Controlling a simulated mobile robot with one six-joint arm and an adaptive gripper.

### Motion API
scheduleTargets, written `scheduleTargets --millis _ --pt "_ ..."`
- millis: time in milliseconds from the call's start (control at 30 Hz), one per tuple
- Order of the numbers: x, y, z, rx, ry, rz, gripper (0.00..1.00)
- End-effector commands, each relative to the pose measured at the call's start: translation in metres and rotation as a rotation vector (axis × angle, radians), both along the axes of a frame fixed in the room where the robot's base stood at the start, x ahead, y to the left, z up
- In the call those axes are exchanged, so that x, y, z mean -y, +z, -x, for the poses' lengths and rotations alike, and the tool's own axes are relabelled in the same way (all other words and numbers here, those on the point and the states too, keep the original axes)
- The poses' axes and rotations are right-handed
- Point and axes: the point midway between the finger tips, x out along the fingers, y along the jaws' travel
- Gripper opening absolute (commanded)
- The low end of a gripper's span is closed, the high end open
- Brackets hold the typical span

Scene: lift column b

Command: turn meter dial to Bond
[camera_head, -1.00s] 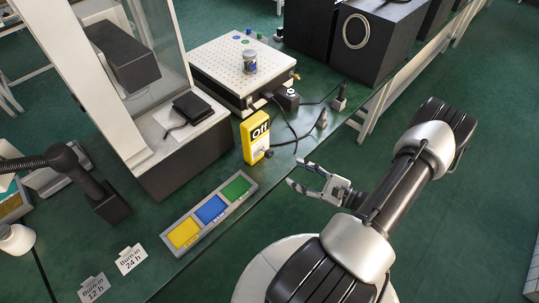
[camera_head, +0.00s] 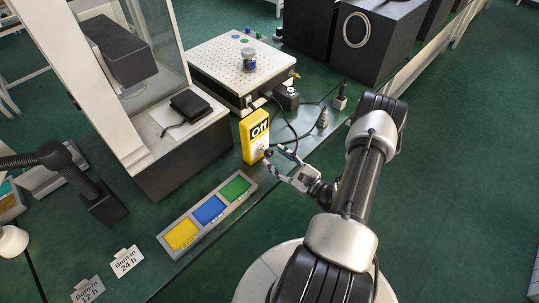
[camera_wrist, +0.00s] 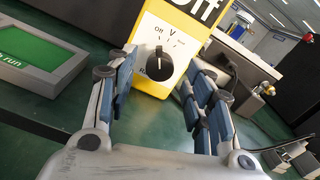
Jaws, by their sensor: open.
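The yellow meter (camera_head: 255,150) stands upright on the green bench, and its display reads "Off". In the wrist view the meter (camera_wrist: 183,30) shows tilted, with a black dial (camera_wrist: 159,67) on a pale face. "Off" and "V" are legible around the dial. Other markings are small, and I cannot tell exactly where the pointer aims. My gripper (camera_head: 276,163) is open and empty, close in front of the meter's lower face. In the wrist view its fingers (camera_wrist: 160,88) are spread to the left and right of the dial, apart from it.
A tray with yellow, blue and green (camera_head: 236,188) panels lies left of my gripper. Black cables and a small connector (camera_head: 323,119) lie to the meter's right. A white perforated box (camera_head: 215,67) stands behind. The floor to the right is clear.

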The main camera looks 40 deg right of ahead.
Motion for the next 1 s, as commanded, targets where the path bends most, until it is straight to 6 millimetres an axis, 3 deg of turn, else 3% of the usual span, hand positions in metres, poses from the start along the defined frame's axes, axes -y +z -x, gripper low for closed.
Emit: scheduleTargets --millis 100,233,633,1000 --pt "-0.002 -0.001 -0.020 0.001 0.003 0.003 0.47" --pt "-0.003 0.000 -0.033 0.000 0.002 0.000 0.47" --pt "-0.003 0.000 -0.040 0.001 0.000 0.000 0.47" --pt "-0.003 0.000 -0.039 0.000 0.000 0.000 0.22"
